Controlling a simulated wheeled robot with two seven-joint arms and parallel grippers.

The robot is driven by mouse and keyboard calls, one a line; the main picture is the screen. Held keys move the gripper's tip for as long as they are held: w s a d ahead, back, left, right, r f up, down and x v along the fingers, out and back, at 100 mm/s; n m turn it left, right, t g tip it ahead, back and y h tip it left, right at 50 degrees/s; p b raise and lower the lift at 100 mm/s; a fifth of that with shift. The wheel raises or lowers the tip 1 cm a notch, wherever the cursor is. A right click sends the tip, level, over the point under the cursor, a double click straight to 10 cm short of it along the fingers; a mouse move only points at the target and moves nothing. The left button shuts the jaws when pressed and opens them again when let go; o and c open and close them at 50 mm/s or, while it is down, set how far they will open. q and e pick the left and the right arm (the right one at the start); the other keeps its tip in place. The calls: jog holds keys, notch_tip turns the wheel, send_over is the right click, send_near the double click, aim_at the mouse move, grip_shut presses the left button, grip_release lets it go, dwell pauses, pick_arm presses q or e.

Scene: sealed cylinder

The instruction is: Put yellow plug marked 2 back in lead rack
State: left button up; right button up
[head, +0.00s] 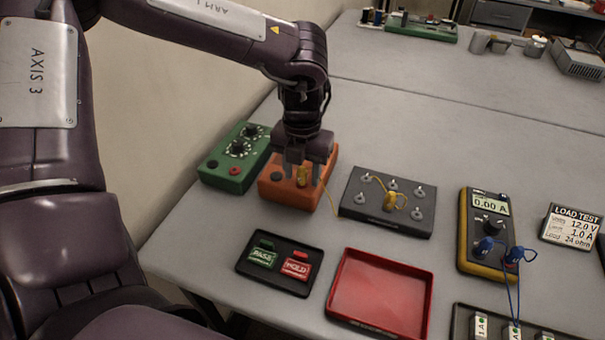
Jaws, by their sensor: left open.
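A yellow plug (304,175) stands in the orange box (283,196); a thin yellow lead runs from it toward the dark rack. My left gripper (303,180) points down over the orange box, open, with its fingers around this plug. A second yellow plug (392,201) stands on the dark lead rack (380,224), which has several metal posts and lies to the right of the orange box. A yellow lead arches from that plug across the rack. I cannot read a number on either plug. My right gripper is not in view.
A green box (228,172) with knobs sits left of the orange box. In front are a black tray (282,284) with PASS and HOLD tags and an empty red tray (381,296). A yellow meter (486,233) with blue plugs stands right of the rack.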

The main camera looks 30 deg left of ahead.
aim_at(302, 168)
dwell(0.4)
pick_arm(q)
grip_shut()
jog(key=shift+r, duration=0.2)
jog(key=shift+r+p, duration=0.45)
jog(key=shift+r, duration=0.55)
jog(key=shift+r+p, duration=0.95)
jog(key=shift+r, duration=0.9)
